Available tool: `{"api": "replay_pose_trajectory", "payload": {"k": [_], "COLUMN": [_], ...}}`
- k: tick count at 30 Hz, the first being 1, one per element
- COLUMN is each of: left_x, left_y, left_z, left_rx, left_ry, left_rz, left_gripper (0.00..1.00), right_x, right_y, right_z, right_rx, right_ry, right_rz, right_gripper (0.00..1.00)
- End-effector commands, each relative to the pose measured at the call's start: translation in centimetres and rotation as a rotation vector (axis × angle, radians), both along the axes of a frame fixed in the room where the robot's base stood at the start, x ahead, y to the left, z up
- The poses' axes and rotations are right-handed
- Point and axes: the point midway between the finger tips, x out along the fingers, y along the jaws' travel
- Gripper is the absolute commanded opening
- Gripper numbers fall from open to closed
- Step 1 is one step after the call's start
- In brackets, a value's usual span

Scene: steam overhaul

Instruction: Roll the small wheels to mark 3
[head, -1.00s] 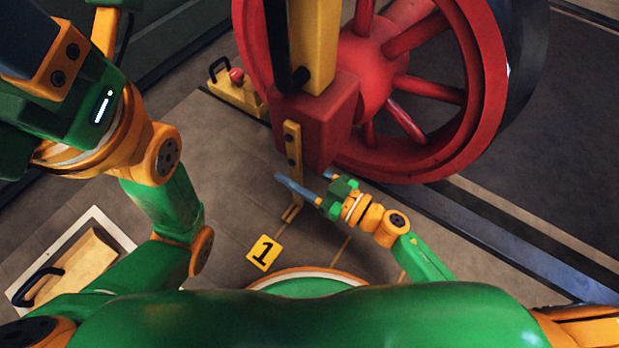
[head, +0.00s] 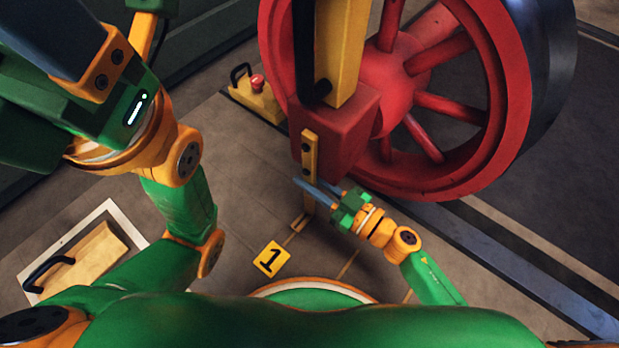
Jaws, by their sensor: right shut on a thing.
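The red spoked wheel (head: 498,130) with a dark tread stands at the upper right. A red block (head: 335,130) sits before its hub, with a yellow bar (head: 309,150) hanging upright on its front. My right gripper (head: 318,190) is at this bar's lower part, its blue-grey fingers closed around it; the exact contact is small. A yellow floor plate marked 1 (head: 271,259) lies left of and below the bar. Marks 2 and 3 are not readable. My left gripper (head: 75,60) looms large at the upper left, near the camera; its fingertips are cut off.
A yellow box with a red button and black handle (head: 255,98) stands left of the wheel. A dark rail (head: 500,255) runs below the wheel. The floor around plate 1 is clear.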

Motion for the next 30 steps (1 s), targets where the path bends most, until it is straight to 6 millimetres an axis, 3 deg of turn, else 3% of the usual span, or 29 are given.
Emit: {"api": "replay_pose_trajectory", "payload": {"k": [23,24,26,30], "left_x": [0.04,0.04,0.04,0.04], "left_y": [-0.04,-0.04,-0.04,-0.04], "left_z": [-0.01,-0.01,-0.01,-0.01], "left_rx": [0.001,0.001,0.001,0.001], "left_ry": [0.001,0.001,0.001,0.001], "left_rz": [0.0,0.0,0.0,0.0], "left_gripper": [0.94,0.94,0.94,0.94], "right_x": [-0.01,-0.01,-0.01,-0.01], "right_y": [0.0,0.0,0.0,0.0], "right_z": [-0.02,-0.02,-0.02,-0.02], "right_rx": [0.0,0.0,0.0,0.0], "right_ry": [0.0,0.0,0.0,0.0], "right_rz": [0.0,0.0,0.0,0.0], "right_gripper": [0.0,0.15,0.0,0.0]}}
